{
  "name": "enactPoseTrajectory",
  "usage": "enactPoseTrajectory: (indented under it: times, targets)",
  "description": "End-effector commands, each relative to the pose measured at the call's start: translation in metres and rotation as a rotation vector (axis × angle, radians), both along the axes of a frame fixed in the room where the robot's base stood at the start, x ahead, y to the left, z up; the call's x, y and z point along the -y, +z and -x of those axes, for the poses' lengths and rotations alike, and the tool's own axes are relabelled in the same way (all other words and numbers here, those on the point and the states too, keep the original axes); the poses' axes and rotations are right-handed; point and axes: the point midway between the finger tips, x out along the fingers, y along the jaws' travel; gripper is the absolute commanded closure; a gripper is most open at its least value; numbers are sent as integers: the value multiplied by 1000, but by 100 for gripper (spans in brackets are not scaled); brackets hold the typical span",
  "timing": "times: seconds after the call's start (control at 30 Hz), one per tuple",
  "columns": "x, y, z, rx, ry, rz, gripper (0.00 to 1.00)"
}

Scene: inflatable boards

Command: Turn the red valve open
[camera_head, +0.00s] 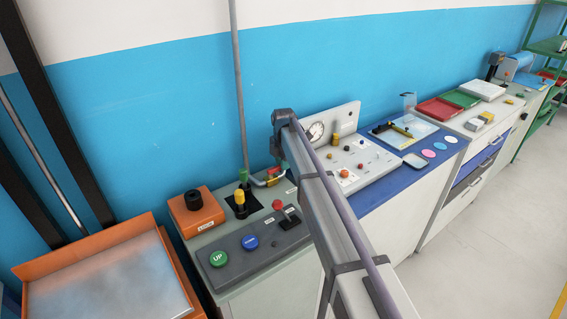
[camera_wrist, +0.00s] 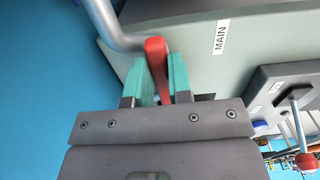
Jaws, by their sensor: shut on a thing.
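The red valve handle (camera_wrist: 156,50) shows in the upper middle of the wrist view, beside a bent grey pipe (camera_wrist: 110,25). My gripper (camera_wrist: 162,68) has its two green fingers closed on either side of the red handle and grips it. The handle's far end lies between the fingers. In the head view my arm reaches over the bench to the pipe area at the wall, and my own wrist and arm largely hide the valve and fingers there.
A "MAIN" label (camera_wrist: 221,37) is on the grey surface beside the valve. In the head view, a control box with green (camera_head: 218,258) and blue buttons (camera_head: 250,242) and a red-knobbed lever (camera_head: 278,205) stand close by. A gauge panel (camera_head: 335,124) is right of my arm.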

Motion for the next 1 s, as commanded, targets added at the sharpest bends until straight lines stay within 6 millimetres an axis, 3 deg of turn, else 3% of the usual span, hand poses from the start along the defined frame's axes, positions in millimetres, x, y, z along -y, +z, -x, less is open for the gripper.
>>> enactPoseTrajectory:
  times: [0.03,0.07,0.33,0.67,1.0]
  targets:
    - [-1,0,-1,1,4,-1,100]
    - [-1,0,-1,2,4,-1,80]
    - [0,0,0,1,2,-1,55]
    - [0,10,0,1,1,-1,55]
    - [0,90,0,1,1,-1,55]
